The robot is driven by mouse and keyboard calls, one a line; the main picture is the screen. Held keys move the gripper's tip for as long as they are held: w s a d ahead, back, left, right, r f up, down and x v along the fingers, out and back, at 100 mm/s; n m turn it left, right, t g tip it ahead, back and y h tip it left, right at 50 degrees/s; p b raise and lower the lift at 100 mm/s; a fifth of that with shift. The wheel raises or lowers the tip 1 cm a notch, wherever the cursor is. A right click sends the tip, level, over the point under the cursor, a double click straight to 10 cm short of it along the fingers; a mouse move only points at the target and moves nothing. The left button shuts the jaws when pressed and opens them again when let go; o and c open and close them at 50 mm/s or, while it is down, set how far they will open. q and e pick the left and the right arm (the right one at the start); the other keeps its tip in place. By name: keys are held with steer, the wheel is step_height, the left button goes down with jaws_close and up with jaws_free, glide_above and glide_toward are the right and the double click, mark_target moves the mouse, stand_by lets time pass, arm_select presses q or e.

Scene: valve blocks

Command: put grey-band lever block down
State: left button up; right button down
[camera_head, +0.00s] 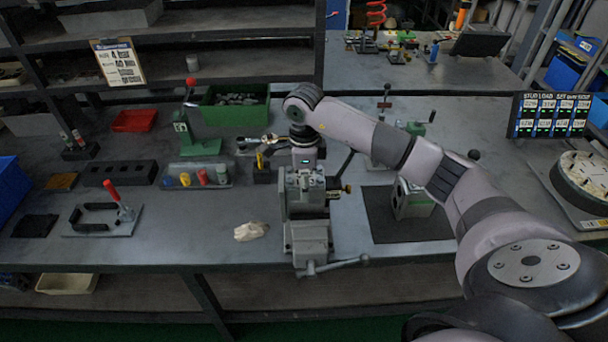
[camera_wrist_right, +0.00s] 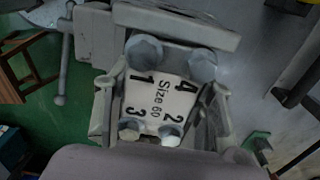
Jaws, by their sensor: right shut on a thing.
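My right gripper (camera_head: 306,172) reaches in from the right and points down over the bench vise (camera_head: 308,240). It is shut on a grey valve block (camera_head: 303,198), at the top of the vise. I cannot tell whether the block rests in the jaws or is just above them. In the right wrist view, the block's white face (camera_wrist_right: 160,100) reads "Size 60" with bolts numbered 1 to 4, between the fingers. A dark lever and a brass fitting (camera_head: 339,191) show at the block's right side. A grey band is not clear. My left gripper is not in view.
A black mat (camera_head: 380,225) with another grey-green block (camera_head: 412,200) lies right of the vise. A cloth (camera_head: 251,231) lies left, with bare bench around it. Behind are a tray of coloured pieces (camera_head: 196,184), a small yellow-marked block (camera_head: 262,172) and a green bin (camera_head: 235,116).

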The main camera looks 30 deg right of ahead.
steer(key=shift+r, duration=0.2)
steer(key=shift+f, duration=0.1)
steer(key=c, duration=0.7)
jaws_free()
steer(key=shift+s+a, duration=0.1)
steer(key=shift+f, duration=0.1)
